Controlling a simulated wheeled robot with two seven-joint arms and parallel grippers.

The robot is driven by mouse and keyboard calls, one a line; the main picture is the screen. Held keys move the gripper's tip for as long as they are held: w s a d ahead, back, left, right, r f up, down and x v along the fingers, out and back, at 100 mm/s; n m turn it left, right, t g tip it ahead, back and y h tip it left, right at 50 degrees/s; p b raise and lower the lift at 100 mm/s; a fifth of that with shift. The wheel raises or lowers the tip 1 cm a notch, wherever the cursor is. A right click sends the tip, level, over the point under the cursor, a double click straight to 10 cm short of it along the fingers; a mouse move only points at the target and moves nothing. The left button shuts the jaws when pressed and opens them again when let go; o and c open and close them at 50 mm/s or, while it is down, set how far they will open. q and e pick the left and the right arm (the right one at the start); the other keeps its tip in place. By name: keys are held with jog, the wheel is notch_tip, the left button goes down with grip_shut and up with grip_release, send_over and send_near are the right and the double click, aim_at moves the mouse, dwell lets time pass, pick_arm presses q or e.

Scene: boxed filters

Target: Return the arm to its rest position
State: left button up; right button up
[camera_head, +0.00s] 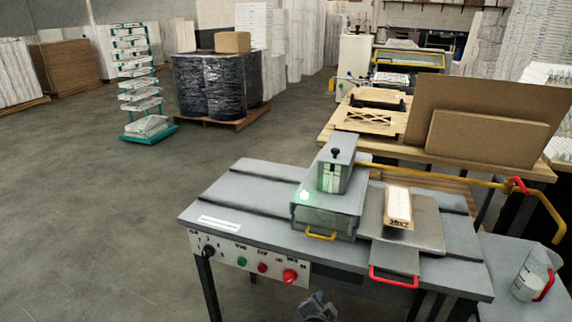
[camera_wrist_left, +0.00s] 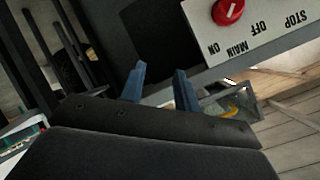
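My left gripper (camera_head: 318,306) is at the bottom of the head view, below the front edge of the grey machine table (camera_head: 232,190). In the left wrist view the blue fingers of the left gripper (camera_wrist_left: 160,88) stand apart with nothing between them. They are close to the front of the machine, with the control panel (camera_wrist_left: 265,25) above them. My right gripper is not in view. A white boxed filter (camera_head: 398,204) lies on the metal plate at the right of the machine table.
The machine head (camera_head: 336,165) shows a lit green light. A yellow handle (camera_head: 320,234) and a red handle (camera_head: 394,279) stick out at the front edge. A jug (camera_head: 530,280) stands on a side table at right. Open floor (camera_head: 90,220) lies to the left.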

pick_arm(q)
jog(key=s+a+f+n+g+y, duration=0.2)
jog(key=s+a+f+n+g, duration=0.25)
jog(key=a, duration=0.65)
jog(key=s+a+f+n+g, duration=0.1)
jog(key=s+a+f, duration=0.3)
jog(key=s, duration=0.4)
jog(key=s+a+f+n+g, duration=0.2)
jog(key=s+a+f, duration=0.3)
jog(key=s, duration=0.4)
jog(key=s+a+f+n+g, duration=0.2)
jog(key=s+a, duration=0.4)
jog(key=s, duration=0.3)
notch_tip(320, 180, down, 2)
jog(key=shift+f+g, duration=0.2)
jog(key=shift+g, duration=0.35)
jog(key=shift+w, duration=0.1)
